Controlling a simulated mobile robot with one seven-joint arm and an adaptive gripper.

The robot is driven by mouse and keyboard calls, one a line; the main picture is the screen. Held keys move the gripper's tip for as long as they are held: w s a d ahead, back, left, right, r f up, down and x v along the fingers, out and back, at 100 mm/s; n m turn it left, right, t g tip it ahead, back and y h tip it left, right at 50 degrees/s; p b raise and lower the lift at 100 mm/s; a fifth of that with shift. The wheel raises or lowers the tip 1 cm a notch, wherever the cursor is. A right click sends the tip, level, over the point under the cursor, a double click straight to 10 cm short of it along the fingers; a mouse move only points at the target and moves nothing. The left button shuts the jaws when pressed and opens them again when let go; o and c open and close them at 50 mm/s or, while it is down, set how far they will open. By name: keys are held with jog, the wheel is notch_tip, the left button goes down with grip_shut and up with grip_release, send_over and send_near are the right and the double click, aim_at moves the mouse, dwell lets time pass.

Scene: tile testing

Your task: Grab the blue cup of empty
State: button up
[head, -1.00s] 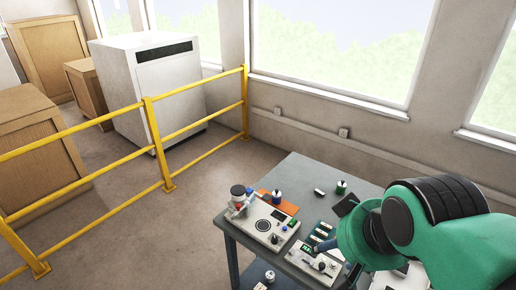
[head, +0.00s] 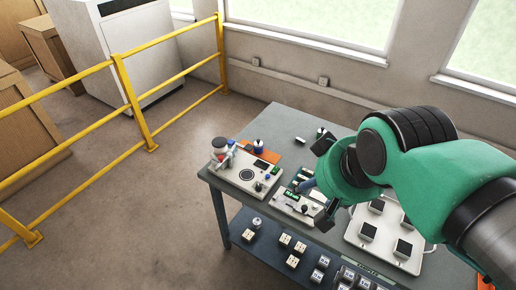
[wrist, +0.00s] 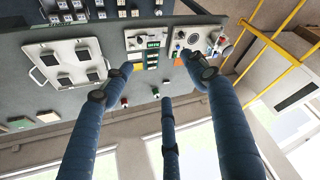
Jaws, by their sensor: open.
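No thing is clearly recognisable as a blue cup. A small white container with a bluish-dark top (head: 258,146) stands at the table's back left. A jar with a dark lid (head: 219,147) stands on the left edge of a white test device (head: 245,171). My gripper shows in the wrist view (wrist: 158,66) with long blue fingers spread apart and nothing held between them. In the head view my green arm hides most of it; a bluish finger shows by a second white device (head: 297,206). The fingers are over the grey table (wrist: 200,95).
A white tray with dark square tiles (head: 352,239) lies at the table's right. A lower shelf (head: 262,246) holds several small boxes. An orange mat (head: 268,155) lies behind the left device. A yellow railing (head: 133,100) stands left of the table. The floor between is clear.

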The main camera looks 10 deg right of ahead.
jog(key=w+f+n, duration=0.1)
jog(key=w+f, duration=0.1)
jog(key=w, duration=1.2)
jog(key=w+f, duration=0.2)
jog(key=w, duration=1.3)
jog(key=w+f+g, duration=0.1)
jog(key=w+f, duration=2.1)
jog(key=f, duration=0.1)
jog(key=shift+d+f+n+y+p, duration=0.15)
jog(key=shift+n+y+p, duration=0.15)
jog(key=shift+p, duration=0.15)
jog(key=shift+f, duration=0.1)
